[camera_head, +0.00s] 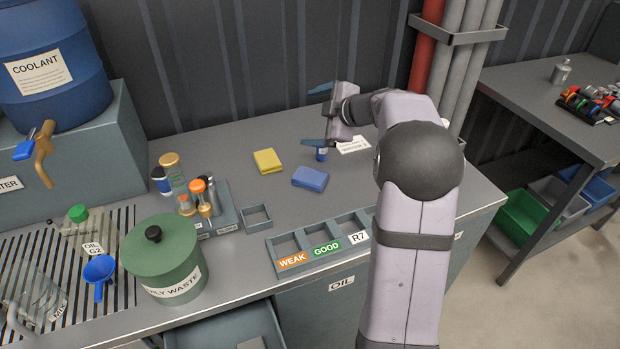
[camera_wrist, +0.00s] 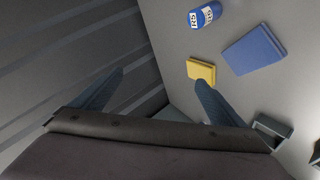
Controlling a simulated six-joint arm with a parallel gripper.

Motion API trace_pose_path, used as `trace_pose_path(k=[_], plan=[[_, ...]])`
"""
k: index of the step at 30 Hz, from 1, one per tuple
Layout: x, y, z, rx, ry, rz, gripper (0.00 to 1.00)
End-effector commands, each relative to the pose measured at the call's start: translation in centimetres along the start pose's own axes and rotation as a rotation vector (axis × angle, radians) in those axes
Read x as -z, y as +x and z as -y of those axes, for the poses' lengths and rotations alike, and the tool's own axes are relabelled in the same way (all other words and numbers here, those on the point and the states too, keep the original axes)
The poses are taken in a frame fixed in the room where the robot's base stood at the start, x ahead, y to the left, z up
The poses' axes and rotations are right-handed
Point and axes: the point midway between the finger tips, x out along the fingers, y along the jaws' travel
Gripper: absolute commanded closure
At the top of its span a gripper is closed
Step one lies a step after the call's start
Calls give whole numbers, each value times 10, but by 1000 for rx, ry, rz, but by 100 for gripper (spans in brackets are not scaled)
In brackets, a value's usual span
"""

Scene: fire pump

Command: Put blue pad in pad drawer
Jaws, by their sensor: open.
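The blue pad (camera_head: 310,179) lies flat on the grey workbench, in front of and a little left of my gripper. It also shows in the wrist view (camera_wrist: 254,50), at the upper right. My gripper (camera_head: 319,115) is open and empty above the back of the bench. In the wrist view its two fingers (camera_wrist: 162,88) are spread wide, and the blue pad is beyond the right finger. A yellow pad (camera_head: 267,161) lies left of the blue pad, close to the right fingertip in the wrist view (camera_wrist: 201,70).
A three-slot tray (camera_head: 322,243) and a small square holder (camera_head: 257,217) sit towards the front. A green waste can (camera_head: 160,260) and several bottles stand left.

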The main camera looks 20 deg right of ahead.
Motion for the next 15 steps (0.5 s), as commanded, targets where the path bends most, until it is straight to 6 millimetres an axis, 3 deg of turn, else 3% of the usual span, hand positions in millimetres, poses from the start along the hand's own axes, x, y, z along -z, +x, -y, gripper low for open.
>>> trace_pose_path(k=[3,7,11,15], plan=[[20,19,1,-47,-218,112,6],[34,28,7,-67,-459,263,6],[45,25,19,-43,-699,426,6],[55,9,34,29,-949,603,6]])
